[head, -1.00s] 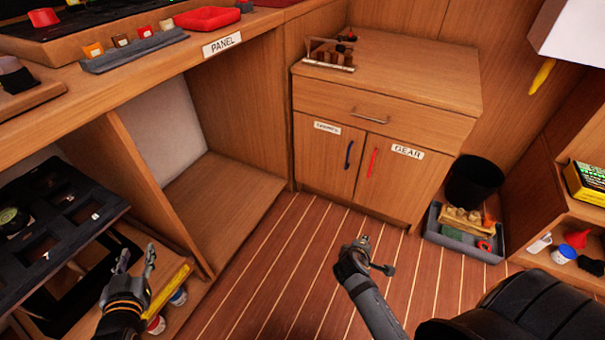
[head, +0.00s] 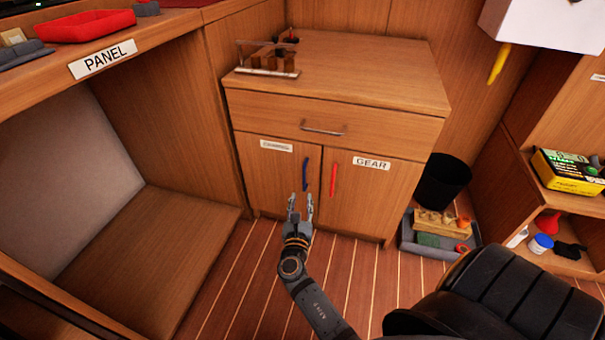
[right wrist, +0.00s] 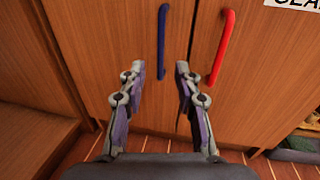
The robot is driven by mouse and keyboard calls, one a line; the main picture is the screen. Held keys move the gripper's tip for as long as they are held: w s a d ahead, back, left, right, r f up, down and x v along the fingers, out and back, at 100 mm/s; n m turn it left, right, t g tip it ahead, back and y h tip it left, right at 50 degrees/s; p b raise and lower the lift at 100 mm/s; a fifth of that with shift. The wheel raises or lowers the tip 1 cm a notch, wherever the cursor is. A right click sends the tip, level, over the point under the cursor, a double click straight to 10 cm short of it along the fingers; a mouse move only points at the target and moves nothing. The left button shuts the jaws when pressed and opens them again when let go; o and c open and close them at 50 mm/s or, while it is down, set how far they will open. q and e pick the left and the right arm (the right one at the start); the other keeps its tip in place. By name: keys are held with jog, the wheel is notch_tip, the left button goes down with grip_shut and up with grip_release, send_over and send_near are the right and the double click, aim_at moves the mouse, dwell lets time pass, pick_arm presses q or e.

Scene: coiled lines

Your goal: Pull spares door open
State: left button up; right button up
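The cabinet has two closed doors. The left door (head: 268,175) has a blue upright handle (head: 306,174) and a label (head: 276,146) too blurred to read surely. The right door (head: 375,205) has a red handle (head: 334,180) and a GEAR label. My right gripper (head: 300,200) is open and empty, in front of the doors just below the blue handle. In the right wrist view the blue handle (right wrist: 162,42) stands beyond and between my spread fingertips (right wrist: 158,70), apart from them; the red handle (right wrist: 222,47) is to the right. My left gripper is out of view.
A drawer (head: 330,118) sits above the doors, with a small wooden rack (head: 268,60) on the cabinet top. A black bin (head: 444,182) and a grey tray (head: 410,243) of items stand at right. A black seat (head: 500,295) fills the lower right. An open bay lies left.

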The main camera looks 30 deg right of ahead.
aim_at(304, 180)
jog(key=b+x, duration=0.2)
jog(key=x, duration=0.8)
jog(key=shift+w+d, duration=0.1)
jog(key=shift+d, duration=0.1)
grip_shut()
